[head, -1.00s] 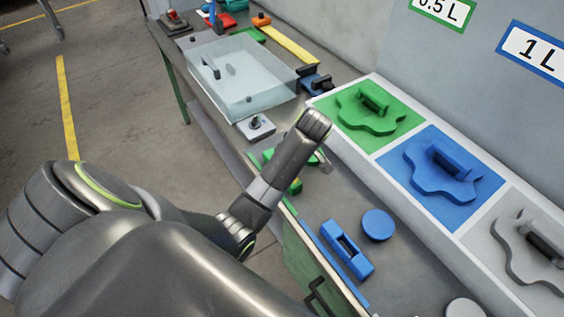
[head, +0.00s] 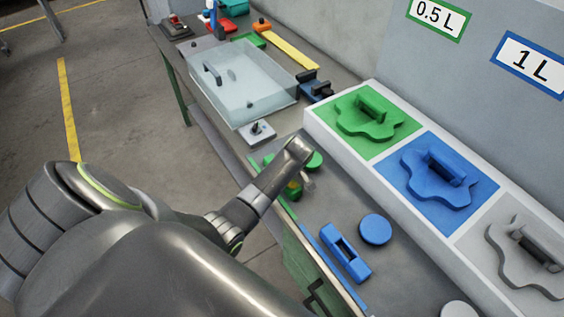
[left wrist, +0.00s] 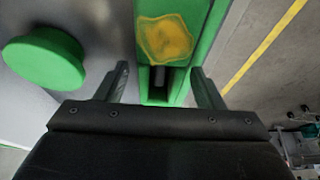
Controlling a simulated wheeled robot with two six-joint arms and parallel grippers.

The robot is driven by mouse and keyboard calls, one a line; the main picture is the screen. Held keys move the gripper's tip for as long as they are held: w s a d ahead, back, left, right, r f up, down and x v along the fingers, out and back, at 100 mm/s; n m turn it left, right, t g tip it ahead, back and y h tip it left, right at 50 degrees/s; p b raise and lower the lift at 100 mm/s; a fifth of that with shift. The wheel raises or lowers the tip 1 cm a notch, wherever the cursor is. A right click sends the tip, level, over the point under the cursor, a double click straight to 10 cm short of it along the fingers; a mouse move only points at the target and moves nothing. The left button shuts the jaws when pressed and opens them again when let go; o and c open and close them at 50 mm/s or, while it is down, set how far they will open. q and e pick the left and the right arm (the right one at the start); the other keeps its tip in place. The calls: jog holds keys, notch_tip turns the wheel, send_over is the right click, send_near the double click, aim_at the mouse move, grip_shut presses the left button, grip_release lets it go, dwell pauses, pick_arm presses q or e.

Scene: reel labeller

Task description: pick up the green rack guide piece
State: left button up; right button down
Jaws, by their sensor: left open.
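The green guide piece (left wrist: 202,48), a long block with a dark slot and a yellow-orange patch, lies between my left gripper's fingers in the left wrist view. My left gripper (left wrist: 163,82) is open, one finger on each side of the slotted part; I cannot tell whether they touch it. In the head view the green piece (head: 294,192) lies near the bench's front edge, mostly hidden by my left arm. My left gripper (head: 306,180) is over it, its fingers hardly visible. My right gripper is not in view.
A green disc (left wrist: 45,58) lies beside the piece. A blue slotted block (head: 345,253) and blue disc (head: 375,229) lie nearer on the bench. The white tray (head: 372,165) with coloured panels runs along the wall.

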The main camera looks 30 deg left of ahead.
pick_arm(q)
jog(key=c, duration=1.2)
